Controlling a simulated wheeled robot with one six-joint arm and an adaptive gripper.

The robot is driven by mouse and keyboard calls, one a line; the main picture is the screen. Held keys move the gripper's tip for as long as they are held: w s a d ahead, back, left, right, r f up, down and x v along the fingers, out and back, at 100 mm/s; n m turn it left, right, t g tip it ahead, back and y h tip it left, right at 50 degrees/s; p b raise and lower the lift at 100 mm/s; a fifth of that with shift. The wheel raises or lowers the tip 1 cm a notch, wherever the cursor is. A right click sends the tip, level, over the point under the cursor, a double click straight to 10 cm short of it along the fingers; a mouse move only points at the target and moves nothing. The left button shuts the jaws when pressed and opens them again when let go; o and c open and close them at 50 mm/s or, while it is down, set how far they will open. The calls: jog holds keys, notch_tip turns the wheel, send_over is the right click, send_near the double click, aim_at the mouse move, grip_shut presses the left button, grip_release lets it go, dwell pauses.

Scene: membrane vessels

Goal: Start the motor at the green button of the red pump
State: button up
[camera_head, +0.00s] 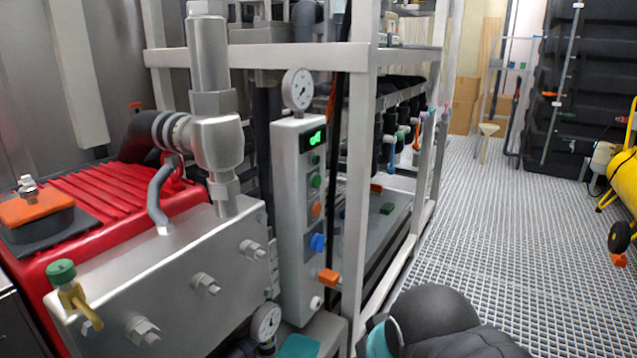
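The red pump (85,205) stands at the left, with a ribbed red body and a bolted steel block (175,285) on its front. Right of it stands a narrow grey control box (290,220) with a small lit green display (313,139), too small to read surely. Below the display are a small dark green button (314,160), a brighter green button (317,181), an orange button (316,209) and a blue knob (317,242). My gripper is not in view; only a dark rounded part of my arm shows at the bottom.
A pale steel frame post (357,200) stands close to the right of the control box. A gauge (298,90) tops the box; another gauge (266,322) is low in front. The grated floor (490,220) is open at the right, with yellow equipment (625,180) at the edge.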

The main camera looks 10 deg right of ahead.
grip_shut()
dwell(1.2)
